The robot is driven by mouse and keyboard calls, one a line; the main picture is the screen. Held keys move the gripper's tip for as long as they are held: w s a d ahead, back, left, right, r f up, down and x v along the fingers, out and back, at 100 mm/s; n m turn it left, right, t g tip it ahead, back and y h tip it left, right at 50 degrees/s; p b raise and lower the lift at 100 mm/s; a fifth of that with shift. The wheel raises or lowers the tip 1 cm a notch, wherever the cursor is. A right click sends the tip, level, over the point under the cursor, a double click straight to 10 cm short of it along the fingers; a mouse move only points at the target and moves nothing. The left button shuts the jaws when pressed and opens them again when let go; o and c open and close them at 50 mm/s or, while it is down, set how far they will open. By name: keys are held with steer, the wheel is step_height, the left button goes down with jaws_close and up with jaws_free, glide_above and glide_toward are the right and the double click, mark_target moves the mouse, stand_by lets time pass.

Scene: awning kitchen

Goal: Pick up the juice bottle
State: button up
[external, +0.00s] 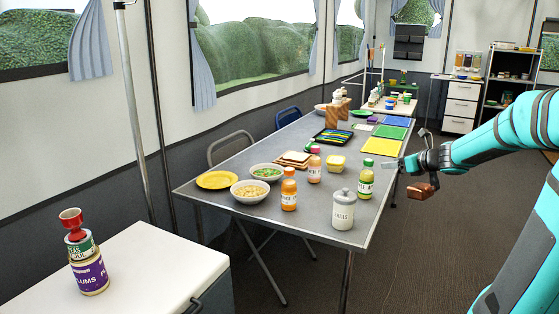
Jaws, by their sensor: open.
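Several bottles stand upright on the long grey table, and their labels are too small to read, so I cannot tell for sure which is the juice bottle. One is an orange bottle (289,194) with an orange cap at the near edge. A paler orange bottle (315,170) stands behind it. A green bottle (366,182) with a green cap and a white label stands near the table's right edge.
A white lidded canister (343,212) stands close to the bottles on the grey table (225,188). Two bowls, a yellow plate (217,180), bread and a yellow tub (336,163) are nearby. Stacked cans (89,270) stand on a white chest at front left. The floor right of the table is clear.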

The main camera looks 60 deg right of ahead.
mark_target(369, 160)
steer(key=x, duration=0.6)
steer(key=shift+w+d+f, duration=0.1)
steer(key=shift+w+f, duration=0.05)
steer(key=shift+r+x, duration=0.2)
steer(key=shift+x, duration=1.15)
steer(key=shift+r+x, duration=0.15)
steer(key=shift+x, duration=1.25)
steer(key=shift+d, duration=0.15)
jaws_close()
